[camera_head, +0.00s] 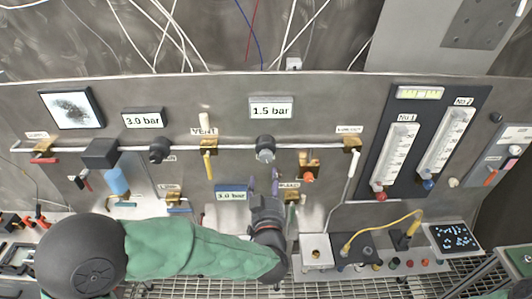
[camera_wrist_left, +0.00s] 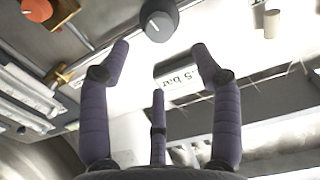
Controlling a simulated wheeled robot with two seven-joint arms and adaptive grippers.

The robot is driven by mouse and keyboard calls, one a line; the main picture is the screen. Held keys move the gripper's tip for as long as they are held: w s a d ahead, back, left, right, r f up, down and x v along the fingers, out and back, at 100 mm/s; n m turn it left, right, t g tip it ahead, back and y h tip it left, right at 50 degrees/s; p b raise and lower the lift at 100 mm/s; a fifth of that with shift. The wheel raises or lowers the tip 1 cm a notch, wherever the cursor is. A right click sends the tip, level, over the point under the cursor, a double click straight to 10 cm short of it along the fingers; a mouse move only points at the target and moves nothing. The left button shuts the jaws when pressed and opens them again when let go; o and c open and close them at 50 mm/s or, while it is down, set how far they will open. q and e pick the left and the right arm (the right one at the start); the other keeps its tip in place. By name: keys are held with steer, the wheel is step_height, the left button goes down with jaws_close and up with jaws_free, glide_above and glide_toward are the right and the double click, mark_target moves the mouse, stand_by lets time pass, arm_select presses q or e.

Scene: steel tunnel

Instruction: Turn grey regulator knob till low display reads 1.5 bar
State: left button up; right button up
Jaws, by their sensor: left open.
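The grey regulator knob (camera_head: 265,155) sits on the pipe across the panel. In the left wrist view the knob (camera_wrist_left: 158,22) is at the top middle, beyond and apart from the fingers. A display above it (camera_head: 271,108) reads 1.5 bar; it also shows, inverted and partly hidden, in the left wrist view (camera_wrist_left: 176,78). A lower, bluish display (camera_head: 230,195) reads 3.0 bar. My left gripper (camera_head: 264,184) is open and empty just below the knob, its purple fingers pointing at the panel; these are spread in the wrist view (camera_wrist_left: 160,65). My right gripper is out of view.
Another display (camera_head: 142,118) at left reads 3.0 bar, near a black regulator knob (camera_head: 159,150). A yellow-handled vent valve (camera_head: 208,158) is left of the grey knob, an orange knob (camera_head: 309,177) right of it. Two flow tubes (camera_head: 397,155) stand farther right.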

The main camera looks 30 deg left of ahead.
mark_target(266, 159)
arm_select(q)
steer(key=x, duration=1)
steer(key=shift+w+a+p, duration=0.1)
steer(key=shift+w+p, duration=0.1)
steer(key=shift+p, duration=0.1)
steer(key=c, duration=1.2)
